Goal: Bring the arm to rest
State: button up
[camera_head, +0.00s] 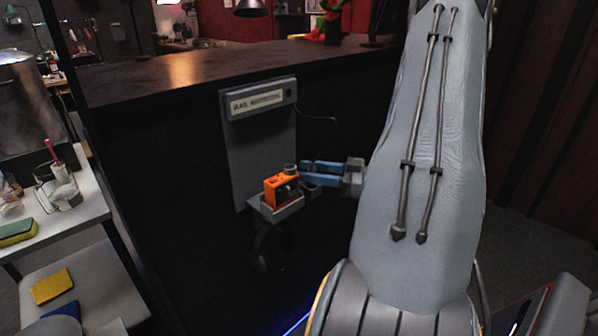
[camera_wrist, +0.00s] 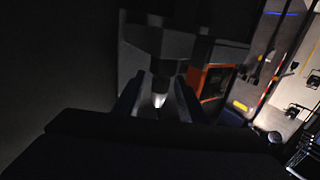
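My gripper (camera_head: 312,173) reaches left from my grey arm towards a grey wall panel (camera_head: 243,160). Its two blue fingers are apart, one above the other. An orange and black box (camera_head: 279,190) sits on a small grey shelf (camera_head: 277,214) at the panel's foot, just left of the fingertips. In the wrist view my gripper (camera_wrist: 160,92) shows two dark fingers spread apart, with a small dark post with a bright tip between them and a gap on each side. The orange box (camera_wrist: 212,78) lies to their right. Whether the fingers touch anything is too dark to tell.
Black headphones (camera_head: 272,248) hang below the shelf. A dark counter (camera_head: 200,75) stands behind, with a cable on its front. A side table (camera_head: 60,215) with a sponge and cups stands left. A white stool (camera_head: 85,285) holds sponges. Floor is free at right.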

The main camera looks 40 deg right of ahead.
jog(key=b+v, duration=0.1)
jog(key=v, duration=0.4)
jog(key=shift+r, duration=0.15)
